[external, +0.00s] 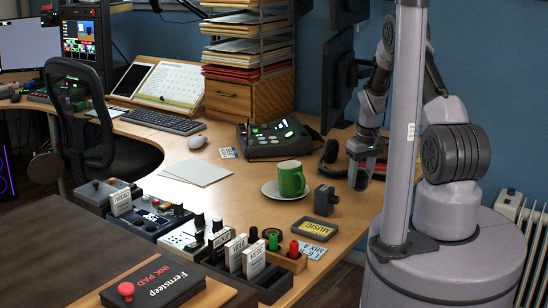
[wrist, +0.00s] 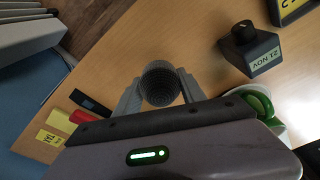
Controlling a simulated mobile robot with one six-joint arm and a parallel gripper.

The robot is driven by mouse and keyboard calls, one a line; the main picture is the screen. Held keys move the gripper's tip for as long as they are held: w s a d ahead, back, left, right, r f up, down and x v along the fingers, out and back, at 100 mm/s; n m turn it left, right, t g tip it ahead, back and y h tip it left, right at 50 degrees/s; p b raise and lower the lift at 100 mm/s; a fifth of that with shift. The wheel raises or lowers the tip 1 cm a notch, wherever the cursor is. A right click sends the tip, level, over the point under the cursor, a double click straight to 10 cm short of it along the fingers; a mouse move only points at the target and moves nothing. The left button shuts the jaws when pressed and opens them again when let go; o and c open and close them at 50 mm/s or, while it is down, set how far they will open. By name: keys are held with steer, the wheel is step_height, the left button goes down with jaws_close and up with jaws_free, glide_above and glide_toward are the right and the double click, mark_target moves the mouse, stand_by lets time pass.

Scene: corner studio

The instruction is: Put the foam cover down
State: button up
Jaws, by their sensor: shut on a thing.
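The foam cover (wrist: 160,84) is a dark grey, rounded, mesh-textured piece. In the wrist view it sits between the two grey fingers of my gripper (wrist: 158,94), which are shut on it. In the external view my gripper (external: 363,160) points down near the right edge of the wooden desk (external: 225,215), with the foam cover (external: 359,180) dark and small at its tips. The cover appears to be above the desk top; the exact gap is hard to tell. The lower part of the wrist view is filled by my gripper's body.
A dark date stamp (external: 326,200) stands close by, left of my gripper. A white radiator (external: 536,225) stands beyond the desk edge.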

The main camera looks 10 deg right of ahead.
steer(key=w, duration=0.4)
steer(key=shift+f+b, duration=0.3)
steer(key=shift+b, duration=0.05)
steer(key=shift+w+f, duration=0.25)
steer(key=shift+w, duration=0.05)
steer(key=shift+f+b, duration=0.85)
steer(key=shift+f, duration=0.55)
steer(key=shift+f, duration=0.2)
steer(key=o, duration=1.3)
steer(key=shift+r, duration=0.1)
